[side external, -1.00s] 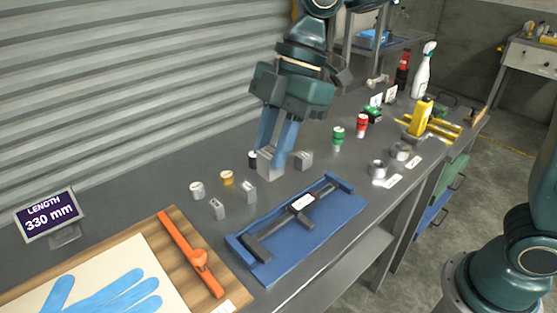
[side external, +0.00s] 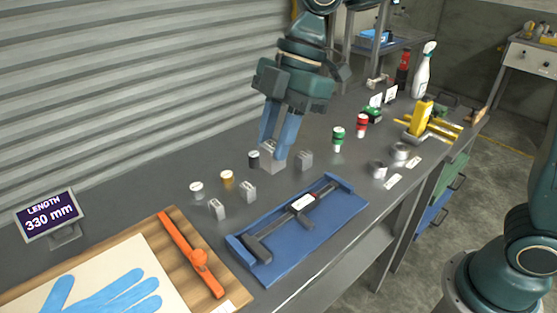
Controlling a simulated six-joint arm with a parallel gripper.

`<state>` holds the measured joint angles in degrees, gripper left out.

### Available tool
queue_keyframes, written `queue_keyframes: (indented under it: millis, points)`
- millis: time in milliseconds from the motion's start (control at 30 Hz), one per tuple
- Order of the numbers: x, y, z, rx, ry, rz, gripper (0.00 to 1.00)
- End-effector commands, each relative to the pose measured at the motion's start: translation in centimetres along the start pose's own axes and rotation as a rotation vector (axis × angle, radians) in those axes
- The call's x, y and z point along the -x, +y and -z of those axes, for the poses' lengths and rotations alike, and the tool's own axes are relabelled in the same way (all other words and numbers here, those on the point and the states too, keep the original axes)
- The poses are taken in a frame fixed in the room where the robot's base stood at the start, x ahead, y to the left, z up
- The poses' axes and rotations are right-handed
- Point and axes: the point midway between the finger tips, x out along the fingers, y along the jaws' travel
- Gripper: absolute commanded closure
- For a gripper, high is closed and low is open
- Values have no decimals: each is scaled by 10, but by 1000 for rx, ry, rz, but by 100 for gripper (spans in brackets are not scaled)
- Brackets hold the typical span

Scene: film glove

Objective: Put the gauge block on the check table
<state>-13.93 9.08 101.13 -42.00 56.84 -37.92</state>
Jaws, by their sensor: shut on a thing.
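My gripper (side external: 278,142) points down over the back middle of the grey bench, its blue fingers shut on a grey metal block (side external: 272,161). The fingers cover part of this block, and I cannot tell whether its underside touches the bench. Similar smaller grey blocks stand on the bench, one (side external: 304,161) just right of the gripper, others (side external: 248,192) (side external: 217,209) to the front left. Which of them is called the gauge block is not marked. No surface is labelled as the check table; the grey bench top (side external: 330,165) lies under the gripper.
A black-sided cylinder (side external: 254,160) stands close left of the held block. An orange one (side external: 227,180) and a grey one (side external: 196,190) stand farther left. A blue tray (side external: 285,250) with a caliper lies in front. Green (side external: 338,139) and red (side external: 361,125) containers stand right.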

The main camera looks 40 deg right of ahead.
Motion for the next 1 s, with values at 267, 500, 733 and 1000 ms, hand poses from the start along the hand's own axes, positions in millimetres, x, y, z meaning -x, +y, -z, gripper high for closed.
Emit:
queue_keyframes:
  millis: [267,500,733,1000]
  points:
    - [0,34,-56,-9,-16,-2,96]
    - [2,61,-123,-9,-26,0,96]
    - [5,76,-192,-9,-25,2,96]
    - [9,80,-274,-9,-13,4,96]
